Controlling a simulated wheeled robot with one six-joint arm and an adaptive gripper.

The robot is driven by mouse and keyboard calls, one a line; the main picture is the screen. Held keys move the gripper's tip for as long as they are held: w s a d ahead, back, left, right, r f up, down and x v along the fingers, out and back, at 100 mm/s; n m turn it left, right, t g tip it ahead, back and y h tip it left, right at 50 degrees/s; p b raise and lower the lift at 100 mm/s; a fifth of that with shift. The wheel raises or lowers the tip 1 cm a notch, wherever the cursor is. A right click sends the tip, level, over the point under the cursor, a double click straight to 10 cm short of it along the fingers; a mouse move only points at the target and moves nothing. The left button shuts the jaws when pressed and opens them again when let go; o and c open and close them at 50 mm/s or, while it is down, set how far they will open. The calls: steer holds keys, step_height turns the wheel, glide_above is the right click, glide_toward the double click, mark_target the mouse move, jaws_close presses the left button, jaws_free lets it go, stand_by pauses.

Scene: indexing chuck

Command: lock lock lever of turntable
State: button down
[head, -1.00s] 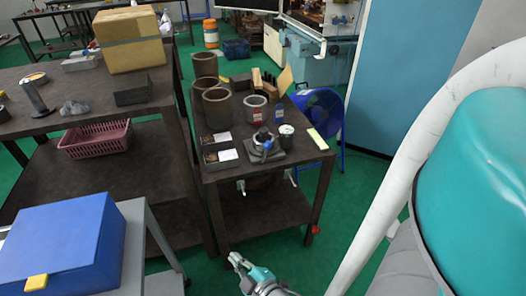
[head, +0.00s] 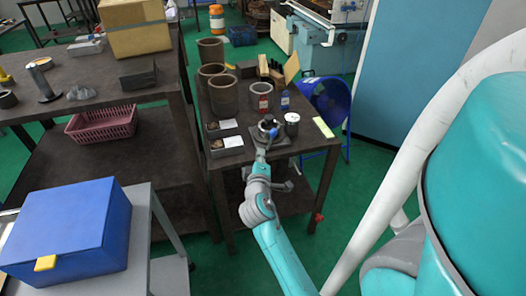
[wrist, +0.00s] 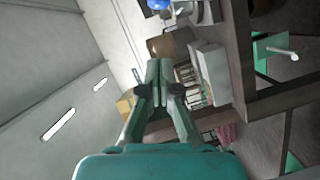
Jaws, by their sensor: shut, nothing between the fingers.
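The turntable (head: 281,138) is a small grey device on a square base near the front edge of the dark table. A blue part (head: 270,131), which looks like the lock lever's handle, shows on its near side. My gripper (head: 261,152) is just in front of the turntable, at the table's front edge, and partly covers it. In the wrist view my gripper (wrist: 159,66) is shut and empty. A blue knob (wrist: 158,4) shows at that view's top edge, apart from the fingertips. I cannot tell how the lever is set.
Several brown cylinders (head: 223,93) stand behind on the table. Two grey boxes (head: 226,146) lie left of the turntable, and a light cup (head: 292,122) stands right of it. A blue case (head: 66,231) sits at front left.

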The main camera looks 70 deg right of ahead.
mark_target(274, 134)
steer(key=s+d+f+x, duration=0.1)
steer(key=s+x, duration=0.1)
steer(key=x, duration=0.9)
steer(key=shift+s, duration=0.2)
steer(key=shift+s+d, duration=0.35)
steer(key=shift+d, duration=0.15)
steer(key=shift+s+d+f, duration=0.1)
steer(key=shift+s+d, duration=0.15)
steer(key=shift+s, duration=0.1)
